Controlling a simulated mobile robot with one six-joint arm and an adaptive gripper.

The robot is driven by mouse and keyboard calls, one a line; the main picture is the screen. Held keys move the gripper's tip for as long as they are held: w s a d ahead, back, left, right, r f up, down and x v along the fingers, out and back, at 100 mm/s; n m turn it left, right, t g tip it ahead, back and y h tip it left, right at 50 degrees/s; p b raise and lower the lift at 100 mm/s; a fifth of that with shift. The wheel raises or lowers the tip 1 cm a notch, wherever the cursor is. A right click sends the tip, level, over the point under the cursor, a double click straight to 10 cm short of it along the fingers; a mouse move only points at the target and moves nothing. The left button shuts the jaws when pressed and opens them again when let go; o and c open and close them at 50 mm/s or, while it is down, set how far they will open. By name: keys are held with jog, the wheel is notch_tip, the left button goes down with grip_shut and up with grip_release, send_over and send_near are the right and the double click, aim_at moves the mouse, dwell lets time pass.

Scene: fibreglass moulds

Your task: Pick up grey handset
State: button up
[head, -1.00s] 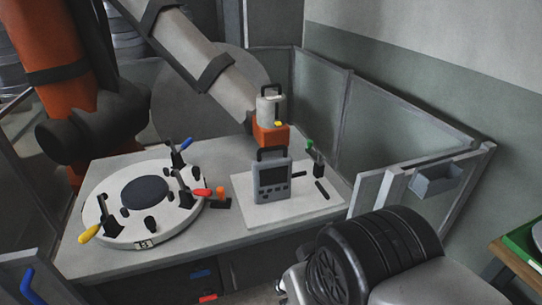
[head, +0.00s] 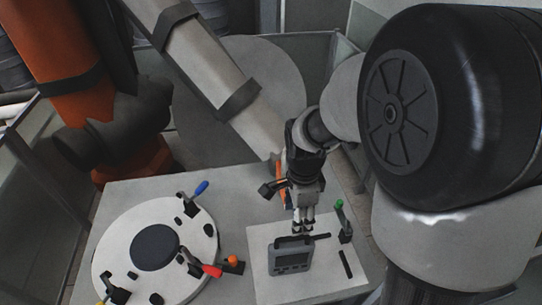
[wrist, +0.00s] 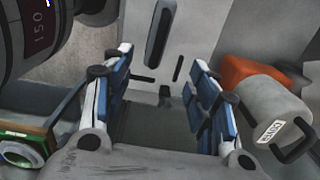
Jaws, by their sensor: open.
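The grey handset (head: 291,263), with a dark screen and a dark handle on top, stands on a pale plate (head: 270,290) on the table. My gripper (head: 303,229) is just above and behind the handset's handle in the head view, pointing down. In the wrist view my gripper (wrist: 160,62) has its two blue-padded fingers spread apart. The pale plate (wrist: 190,25) shows beyond them. A dark grey area lies between the fingers; I cannot tell whether it is the handset. No contact with the handset is clear.
A round white mould (head: 115,245) with coloured clamps stands left of the plate. A green-tipped clamp (head: 344,222) stands close right of my gripper. In the wrist view an orange-and-grey canister (wrist: 262,105) with a handle is close to the right finger.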

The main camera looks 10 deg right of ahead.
aim_at(292, 245)
notch_tip(292, 245, down, 13)
jog(key=shift+w+r+b, duration=0.1)
jog(key=shift+r+b, duration=0.1)
jog(key=shift+b, duration=1)
jog(key=f, duration=0.3)
jog(key=f+b, duration=0.1)
jog(key=shift+s+a+f, duration=0.15)
jog(key=shift+s+a, duration=0.05)
jog(key=shift+a, duration=0.05)
jog(key=shift+f, duration=0.4)
jog(key=shift+c, duration=0.5)
grip_shut()
